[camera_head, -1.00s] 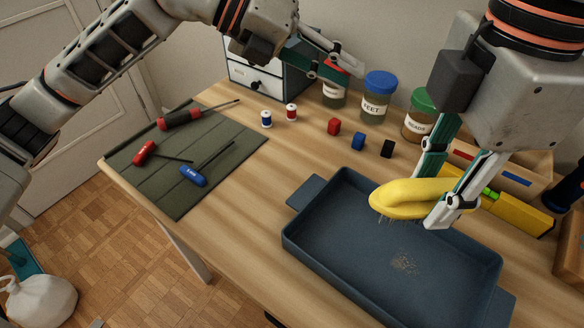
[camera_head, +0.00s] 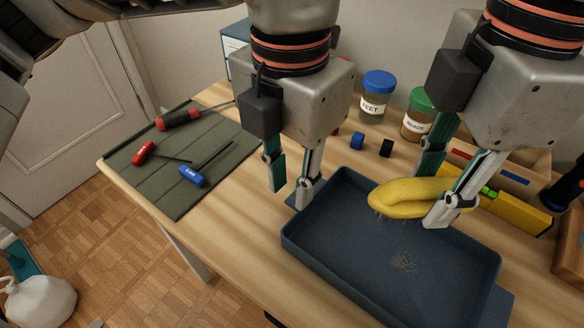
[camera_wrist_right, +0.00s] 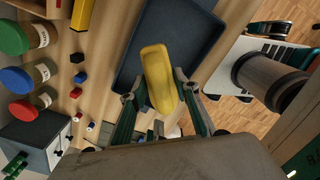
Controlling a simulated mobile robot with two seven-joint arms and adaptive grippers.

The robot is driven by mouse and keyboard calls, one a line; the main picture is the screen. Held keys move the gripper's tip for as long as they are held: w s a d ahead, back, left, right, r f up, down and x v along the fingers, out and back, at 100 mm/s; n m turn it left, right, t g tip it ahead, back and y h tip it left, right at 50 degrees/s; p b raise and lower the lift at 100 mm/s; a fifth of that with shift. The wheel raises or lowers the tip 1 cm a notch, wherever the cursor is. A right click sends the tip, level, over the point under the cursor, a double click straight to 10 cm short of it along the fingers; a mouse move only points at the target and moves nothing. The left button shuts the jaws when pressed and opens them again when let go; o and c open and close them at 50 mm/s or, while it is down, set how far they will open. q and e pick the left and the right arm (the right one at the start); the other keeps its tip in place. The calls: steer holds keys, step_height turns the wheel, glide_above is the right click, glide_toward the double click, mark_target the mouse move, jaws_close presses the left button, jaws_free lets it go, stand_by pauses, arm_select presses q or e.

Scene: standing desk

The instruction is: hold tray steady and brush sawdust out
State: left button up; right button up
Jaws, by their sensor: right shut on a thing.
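My left gripper (camera_head: 290,195) points down at the tray's left end handle. Its fingers are apart, and the handle is partly hidden by them.
A green tool mat (camera_head: 180,150) with several screwdrivers lies at the left. Jars with blue (camera_head: 378,84) and green lids (camera_head: 424,100), small blocks (camera_head: 387,148) and a yellow level (camera_head: 510,204) stand behind the tray. The desk's front-left is clear.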

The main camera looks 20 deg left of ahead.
mark_target(291, 220)
arm_select(q)
step_height(291, 220, down, 10)
steer(key=shift+f, duration=0.2)
stand_by(0.3)
jaws_close()
